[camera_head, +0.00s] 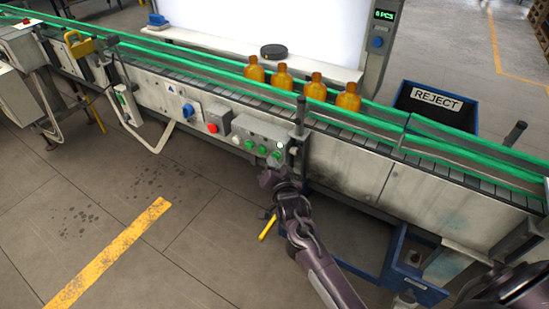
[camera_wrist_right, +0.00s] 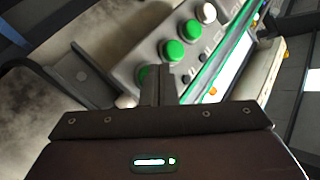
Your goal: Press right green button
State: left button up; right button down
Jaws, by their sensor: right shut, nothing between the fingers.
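The grey control box (camera_head: 258,130) on the conveyor's front side carries a row of green buttons and a white one. The right green button (camera_head: 277,154) is at the row's right end. In the right wrist view, a green button (camera_wrist_right: 144,75) shows partly hidden behind my fingers; the other green buttons (camera_wrist_right: 173,51) and the white button (camera_wrist_right: 206,12) are clear. My right gripper (camera_head: 270,178) is shut and empty, just below the box. Its closed fingers (camera_wrist_right: 153,85) overlap the end green button in the wrist view; I cannot tell whether they touch it. My left gripper is not in view.
Several amber bottles (camera_head: 316,88) stand on the green-railed conveyor (camera_head: 215,75). A red button (camera_head: 212,127) and a blue knob (camera_head: 188,110) sit left of the box. A dark post (camera_head: 299,118) rises at its right. A blue reject bin (camera_head: 436,104) stands behind the conveyor.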

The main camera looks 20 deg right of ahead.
dwell(0.4)
jog(key=shift+s+a+p, duration=0.4)
jog(key=shift+s+a, duration=0.15)
jog(key=shift+a, duration=0.05)
jog(key=shift+a, duration=0.1)
jog(key=s+a+p, duration=0.1)
jog(key=a, duration=0.1)
jog(key=s+a, duration=0.1)
jog(key=s, duration=0.1)
jog(key=shift+a+p, duration=0.35)
jog(key=shift+a, duration=0.05)
dwell(0.6)
